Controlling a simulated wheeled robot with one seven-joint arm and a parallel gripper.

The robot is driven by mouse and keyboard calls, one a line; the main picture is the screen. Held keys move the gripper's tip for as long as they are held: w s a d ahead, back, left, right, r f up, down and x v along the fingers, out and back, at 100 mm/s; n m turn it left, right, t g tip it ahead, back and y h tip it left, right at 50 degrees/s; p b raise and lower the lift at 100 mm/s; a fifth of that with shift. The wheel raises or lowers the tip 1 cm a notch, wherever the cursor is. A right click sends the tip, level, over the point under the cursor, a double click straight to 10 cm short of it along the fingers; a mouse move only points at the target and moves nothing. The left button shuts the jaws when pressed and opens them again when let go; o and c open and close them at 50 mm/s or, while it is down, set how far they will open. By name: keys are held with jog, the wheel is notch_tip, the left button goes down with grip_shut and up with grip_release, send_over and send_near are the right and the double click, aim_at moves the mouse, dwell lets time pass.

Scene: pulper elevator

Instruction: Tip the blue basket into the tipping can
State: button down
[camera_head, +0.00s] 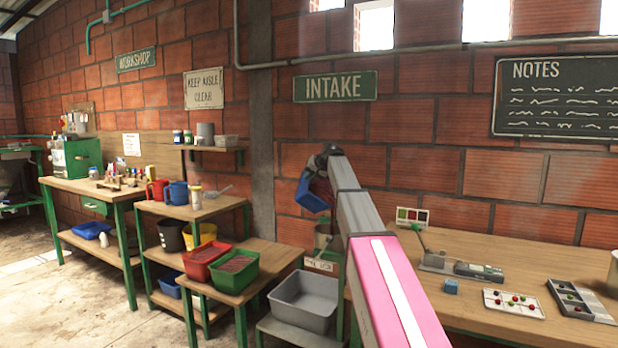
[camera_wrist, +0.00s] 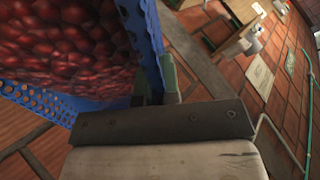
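The blue basket (camera_head: 309,196) hangs in the air by the intake wall, tilted, full of dark red cherries (camera_wrist: 65,45). In the wrist view the perforated blue wall (camera_wrist: 148,30) of the basket runs up to my gripper (camera_wrist: 165,85). My gripper is shut on that wall; in the head view my gripper (camera_head: 327,160) is at the basket's upper right. A greyish can (camera_head: 323,238), which looks like the tipping can, stands below the basket, partly hidden by my arm. The cherries are still in the basket. I cannot tell whether the basket's lip is directly over the can.
A grey tub (camera_head: 303,302) stands low in front of the can. Red (camera_head: 206,258) and green (camera_head: 236,268) crates sit on a low bench at left. The brick wall is close behind.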

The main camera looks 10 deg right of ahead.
jog(key=shift+d+r, duration=0.1)
dwell(0.3)
jog(key=shift+s+d+t+y, duration=0.7)
jog(key=shift+s+d+t, duration=0.1)
jog(key=shift+s, duration=0.1)
jog(key=shift+s, duration=0.2)
dwell(0.4)
jog(key=shift+s+d+f+t+y, duration=0.25)
jog(key=shift+s+d+t+y, duration=0.1)
jog(key=shift+s+d+t, duration=0.15)
jog(key=shift+s+d+f+t+y, duration=0.2)
jog(key=shift+s+d+t+y, duration=0.15)
jog(key=shift+s+d+t, duration=0.15)
